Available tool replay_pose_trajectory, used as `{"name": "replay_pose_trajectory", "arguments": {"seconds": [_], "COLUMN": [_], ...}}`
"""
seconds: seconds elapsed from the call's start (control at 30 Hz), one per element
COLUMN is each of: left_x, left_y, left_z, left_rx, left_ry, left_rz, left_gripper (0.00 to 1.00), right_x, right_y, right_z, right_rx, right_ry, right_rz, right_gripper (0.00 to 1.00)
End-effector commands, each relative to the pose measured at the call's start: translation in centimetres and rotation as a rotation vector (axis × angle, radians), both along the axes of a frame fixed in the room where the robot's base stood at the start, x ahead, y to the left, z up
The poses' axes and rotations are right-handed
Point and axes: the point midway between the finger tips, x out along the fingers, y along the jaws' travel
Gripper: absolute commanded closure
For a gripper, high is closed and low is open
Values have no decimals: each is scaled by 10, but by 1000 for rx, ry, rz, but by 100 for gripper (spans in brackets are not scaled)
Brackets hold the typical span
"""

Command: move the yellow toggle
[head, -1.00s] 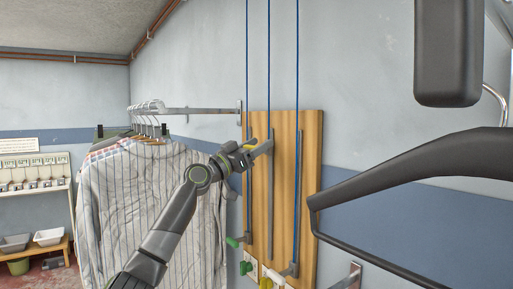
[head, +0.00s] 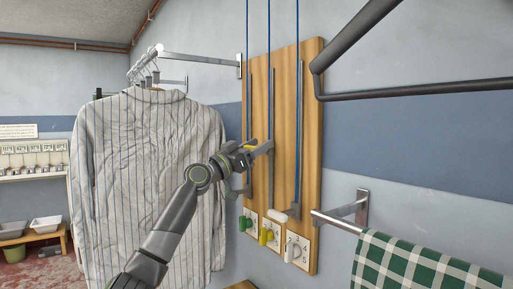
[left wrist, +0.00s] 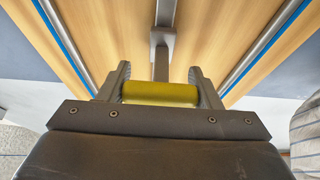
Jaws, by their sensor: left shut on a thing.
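The yellow toggle (head: 250,143) is a short yellow cylinder on the slider of the middle vertical track, on a wooden board (head: 312,130). My left gripper (head: 246,150) is shut on it; in the left wrist view the yellow toggle (left wrist: 160,93) lies across between the two fingers. Its grey slider arm (left wrist: 161,55) runs to the track. The toggle is partly hidden by the gripper in the head view. Below it, on a numbered plate, is a separate yellow knob (head: 265,236). My right gripper is not in view.
Blue cords run up from the tracks. A green knob (head: 245,223) is at the board's foot. Striped shirts (head: 145,180) hang left. A dark bent bar (head: 420,90) and a checked cloth (head: 420,272) are at right.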

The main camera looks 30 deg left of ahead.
Motion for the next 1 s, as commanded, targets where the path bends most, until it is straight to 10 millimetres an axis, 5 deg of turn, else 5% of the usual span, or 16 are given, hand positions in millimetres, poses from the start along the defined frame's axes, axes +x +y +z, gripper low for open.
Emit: {"name": "replay_pose_trajectory", "arguments": {"seconds": [0.1, 0.73, 1.0], "left_x": [0, 0, 0], "left_y": [0, 0, 0], "left_z": [-22, -73, -94], "left_rx": [1, 1, 1], "left_ry": [5, 4, 4], "left_rz": [-1, -1, -1], "left_gripper": [83, 83, 83], "right_x": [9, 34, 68], "right_y": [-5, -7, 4], "right_z": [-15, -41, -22], "right_rx": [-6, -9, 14], "right_ry": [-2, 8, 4], "right_rz": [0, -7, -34], "right_gripper": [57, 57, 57]}}
